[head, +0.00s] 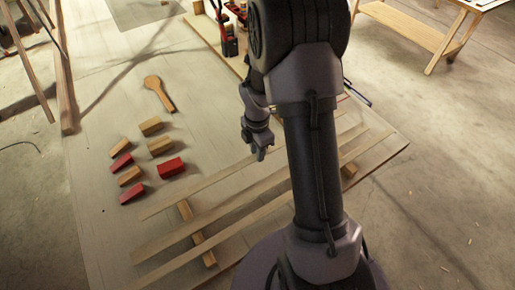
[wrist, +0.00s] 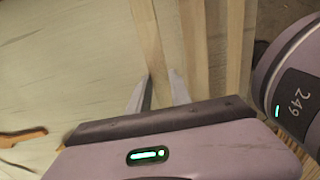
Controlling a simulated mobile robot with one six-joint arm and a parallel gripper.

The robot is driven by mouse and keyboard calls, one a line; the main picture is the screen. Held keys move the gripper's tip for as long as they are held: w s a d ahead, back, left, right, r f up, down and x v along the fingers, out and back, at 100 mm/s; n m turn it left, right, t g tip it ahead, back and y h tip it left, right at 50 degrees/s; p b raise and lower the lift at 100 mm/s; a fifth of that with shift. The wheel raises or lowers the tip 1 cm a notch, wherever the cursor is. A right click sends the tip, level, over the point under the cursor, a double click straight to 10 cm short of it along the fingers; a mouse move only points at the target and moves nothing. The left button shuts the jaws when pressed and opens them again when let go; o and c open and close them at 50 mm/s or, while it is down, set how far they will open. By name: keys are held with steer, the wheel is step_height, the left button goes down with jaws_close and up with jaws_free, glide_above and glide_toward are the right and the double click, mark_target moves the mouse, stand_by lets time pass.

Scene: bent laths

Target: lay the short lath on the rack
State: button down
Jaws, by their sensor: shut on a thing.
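Several long pale laths lie side by side across wooden crosspieces (head: 186,212) on the table; I cannot tell for sure that these form the rack. My gripper (head: 260,154) is low at the leftmost lath (head: 205,183). In the wrist view my gripper (wrist: 161,88) is shut on a narrow lath (wrist: 146,35), its fingers on either side. Other laths (wrist: 194,45) run close beside it on the right. My arm hides part of the laths in the head view, so their lengths are hard to compare and I cannot tell which is short.
Red and wooden blocks (head: 159,145) lie on the table (head: 105,235) left of the laths. A wooden paddle-shaped thing (head: 158,92) lies behind them. Red and black tools (head: 228,40) stand at the back.

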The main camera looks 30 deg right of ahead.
step_height(320, 180, down, 6)
steer(key=b, duration=0.3)
steer(key=shift+r+b, duration=0.15)
steer(key=shift+b, duration=0.15)
step_height(320, 180, up, 5)
steer(key=p, duration=0.4)
steer(key=shift+r, duration=0.1)
steer(key=shift+f, duration=0.2)
steer(key=shift+f+b, duration=1.85)
steer(key=shift+f, duration=0.6)
steer(key=shift+f, duration=0.3)
steer(key=c, duration=0.9)
jaws_free()
steer(key=shift+r+p, duration=2.25)
steer(key=shift+r, duration=0.8)
